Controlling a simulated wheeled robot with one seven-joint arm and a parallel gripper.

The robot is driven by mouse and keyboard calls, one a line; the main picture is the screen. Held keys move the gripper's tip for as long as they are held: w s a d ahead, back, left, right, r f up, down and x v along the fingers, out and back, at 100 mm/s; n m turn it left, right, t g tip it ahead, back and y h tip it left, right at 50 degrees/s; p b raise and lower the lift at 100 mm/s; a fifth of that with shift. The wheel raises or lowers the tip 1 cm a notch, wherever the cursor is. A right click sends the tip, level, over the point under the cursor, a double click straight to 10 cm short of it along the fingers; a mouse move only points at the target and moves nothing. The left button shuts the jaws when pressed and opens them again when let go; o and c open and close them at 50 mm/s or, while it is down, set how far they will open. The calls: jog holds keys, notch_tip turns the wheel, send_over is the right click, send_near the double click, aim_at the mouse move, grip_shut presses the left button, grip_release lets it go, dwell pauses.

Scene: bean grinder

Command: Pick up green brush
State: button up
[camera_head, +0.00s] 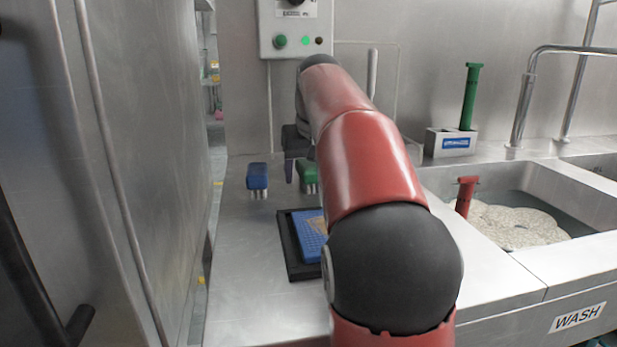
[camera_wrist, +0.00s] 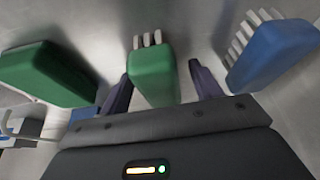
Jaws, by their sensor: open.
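A green brush (camera_head: 308,175) with pale bristles pointing down is at the back of the steel counter, partly hidden by my arm. In the wrist view the green brush (camera_wrist: 152,78) lies between the two dark fingers of my gripper (camera_wrist: 159,70). Gaps show on both sides, wider on the right, so the gripper is open and not closed on it. In the head view one finger of my gripper (camera_head: 289,170) shows just left of the green brush. A second green block (camera_wrist: 45,72) is to the left in the wrist view; it is hidden in the head view.
A blue brush (camera_head: 257,176) stands left of the green one, and also shows in the wrist view (camera_wrist: 275,52). A black tray (camera_head: 286,245) with a blue pad lies in front. A holder (camera_head: 432,143) with a green-handled tool (camera_head: 469,97) and a sink (camera_head: 590,195) are right.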

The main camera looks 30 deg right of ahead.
aim_at(309, 164)
jog(key=c, duration=1.1)
jog(key=shift+r, duration=0.1)
notch_tip(309, 164, up, 8)
jog(key=p, duration=0.3)
jog(key=shift+r, duration=0.9)
jog(key=o, duration=0.4)
jog(key=shift+c, duration=1.3)
jog(key=shift+s, duration=0.15)
